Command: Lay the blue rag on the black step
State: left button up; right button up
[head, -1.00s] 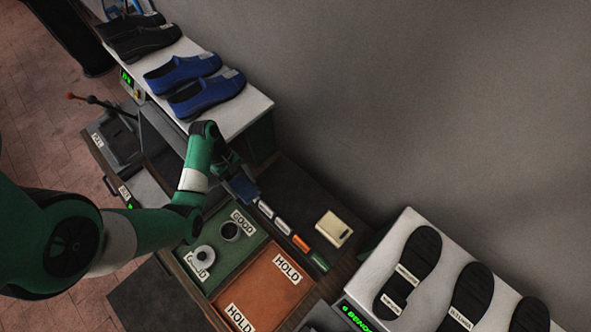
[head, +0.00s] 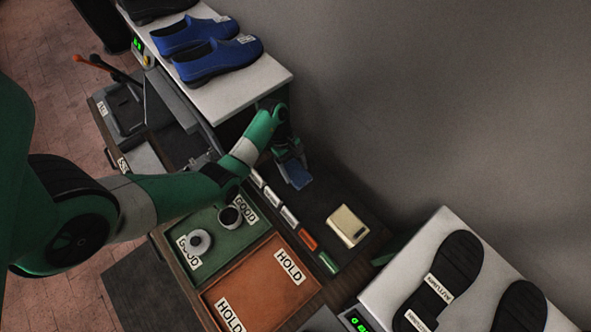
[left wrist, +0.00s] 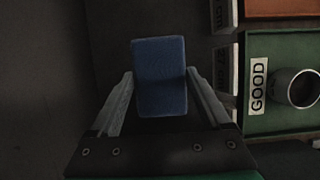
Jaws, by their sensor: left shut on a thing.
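My left gripper (head: 291,163) is shut on the blue rag (head: 297,177), a small flat rectangular pad. In the left wrist view the rag (left wrist: 160,90) sits between the two grey fingers. The black step (head: 316,203) is the dark flat surface behind the row of small labelled bars. The gripper and rag are over its far-left part in the head view; I cannot tell whether the rag touches it. My right gripper is not in view.
A cream block (head: 346,226) stands on the dark surface. White, orange and green bars line its front edge. A green GOOD tray (head: 213,248) with two round parts and an orange HOLD tray (head: 262,284) lie in front. Blue shoes (head: 217,60) stand on a white-topped stand.

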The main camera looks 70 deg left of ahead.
aim_at(294, 168)
pick_arm(q)
jog(key=shift+w+f+b, duration=0.15)
jog(key=shift+f+b, duration=0.15)
jog(key=shift+f, duration=1.35)
jog(key=shift+f, duration=0.1)
jog(key=o, duration=1.2)
jog(key=shift+c, duration=0.2)
jog(key=shift+r, duration=0.3)
jog(key=p+v, duration=0.3)
jog(key=v, duration=0.8)
jog(key=shift+a+r+p, duration=0.2)
jog(key=shift+r+p, duration=0.1)
jog(key=shift+p, duration=0.2)
